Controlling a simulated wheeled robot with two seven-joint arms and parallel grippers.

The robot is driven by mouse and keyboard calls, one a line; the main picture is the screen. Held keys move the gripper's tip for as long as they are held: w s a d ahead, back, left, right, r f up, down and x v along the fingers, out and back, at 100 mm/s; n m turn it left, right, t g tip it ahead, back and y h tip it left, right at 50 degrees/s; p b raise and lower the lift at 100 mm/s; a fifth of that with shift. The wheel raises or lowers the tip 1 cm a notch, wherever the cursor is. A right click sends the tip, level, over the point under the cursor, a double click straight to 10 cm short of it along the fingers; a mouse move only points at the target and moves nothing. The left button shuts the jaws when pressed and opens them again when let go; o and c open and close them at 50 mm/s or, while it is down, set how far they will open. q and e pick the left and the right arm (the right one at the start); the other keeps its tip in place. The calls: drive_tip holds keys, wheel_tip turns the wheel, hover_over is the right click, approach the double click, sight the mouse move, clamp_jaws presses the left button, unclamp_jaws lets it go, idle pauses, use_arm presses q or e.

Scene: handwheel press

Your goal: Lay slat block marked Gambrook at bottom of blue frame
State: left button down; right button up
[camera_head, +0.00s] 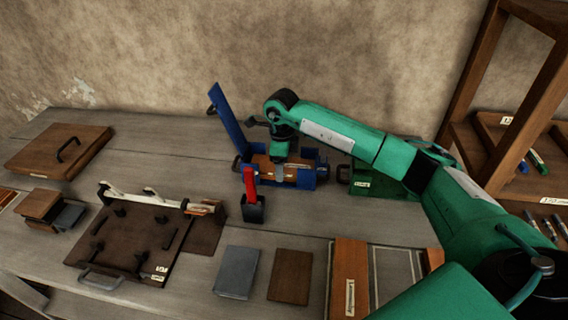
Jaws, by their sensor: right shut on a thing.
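The blue frame (306,182) stands on the table near the middle, with a tall blue plate (228,122) rising at its left. A wooden slat block (262,165) with a pale label lies low between the frame's sides; the label is too small to read. My right gripper (279,169) points down into the frame and is shut on the slat block. The fingers and the frame's walls hide part of the block, so I cannot tell whether it touches the bottom. My left gripper is out of view.
A red-handled tool stands in a dark holder (254,211) just in front of the frame. A green labelled box (375,183) is to its right. A brown fixture board (130,238), a grey plate (237,272) and a brown plate (290,277) lie nearer. A wooden shelf (522,118) stands at right.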

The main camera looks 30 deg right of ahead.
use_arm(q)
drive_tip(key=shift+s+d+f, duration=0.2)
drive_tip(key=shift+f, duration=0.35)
use_arm(e)
drive_tip(key=shift+f, duration=0.4)
drive_tip(key=o, duration=1.4)
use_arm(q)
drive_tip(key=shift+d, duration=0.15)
use_arm(e)
drive_tip(key=shift+o, duration=0.2)
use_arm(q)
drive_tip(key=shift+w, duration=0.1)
use_arm(e)
drive_tip(key=shift+w+a+r+p, duration=0.15)
drive_tip(key=shift+r+p, duration=0.2)
drive_tip(key=shift+r, duration=0.45)
drive_tip(key=shift+a+r+p, duration=0.2)
drive_tip(key=shift+r+p, duration=1.45)
drive_tip(key=shift+r, duration=1.3)
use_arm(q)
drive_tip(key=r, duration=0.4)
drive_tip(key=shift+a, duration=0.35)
